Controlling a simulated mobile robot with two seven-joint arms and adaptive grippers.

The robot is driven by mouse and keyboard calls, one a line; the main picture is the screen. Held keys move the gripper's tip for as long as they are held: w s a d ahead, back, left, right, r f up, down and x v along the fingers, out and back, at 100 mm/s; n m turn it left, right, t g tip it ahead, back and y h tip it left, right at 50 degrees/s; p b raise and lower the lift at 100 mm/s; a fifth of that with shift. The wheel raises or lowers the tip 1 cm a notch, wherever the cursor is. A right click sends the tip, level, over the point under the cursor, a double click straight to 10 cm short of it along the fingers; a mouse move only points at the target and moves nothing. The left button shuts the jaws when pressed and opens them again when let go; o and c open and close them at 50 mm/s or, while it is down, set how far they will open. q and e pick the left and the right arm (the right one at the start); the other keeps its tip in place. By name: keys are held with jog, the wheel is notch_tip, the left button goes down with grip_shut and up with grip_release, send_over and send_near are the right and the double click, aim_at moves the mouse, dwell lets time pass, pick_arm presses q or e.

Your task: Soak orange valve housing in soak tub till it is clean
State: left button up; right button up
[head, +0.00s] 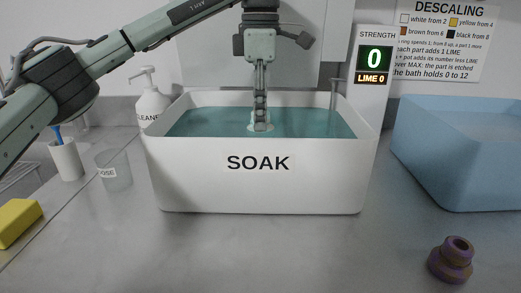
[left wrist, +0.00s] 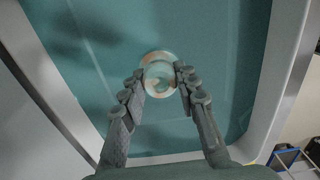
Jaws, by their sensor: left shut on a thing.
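The white soak tub (head: 258,190) stands in the middle of the counter, filled with teal liquid. My left gripper (head: 261,118) reaches straight down into it from above. In the left wrist view its two fingers are shut on a round, ring-shaped part, the valve housing (left wrist: 159,56). The housing looks mostly pale and whitish with some orange patches. In the head view it shows only as a pale shape (head: 260,128) at the liquid's surface, and its lower part is hidden. The strength display (head: 374,60) reads 0 and LIME 0. My right gripper is not in view.
A purple-brown stepped part (head: 451,260) sits on the counter at right, before a blue tub (head: 470,165). At left stand a white pump bottle (head: 152,103), a clear cup (head: 115,170), a white cup with a blue-handled tool (head: 67,160) and a yellow sponge (head: 18,222).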

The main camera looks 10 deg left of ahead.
pick_arm(q)
jog(key=shift+r, duration=4.7)
jog(key=shift+r, duration=0.1)
notch_tip(320, 180, up, 4)
jog(key=shift+f, duration=0.1)
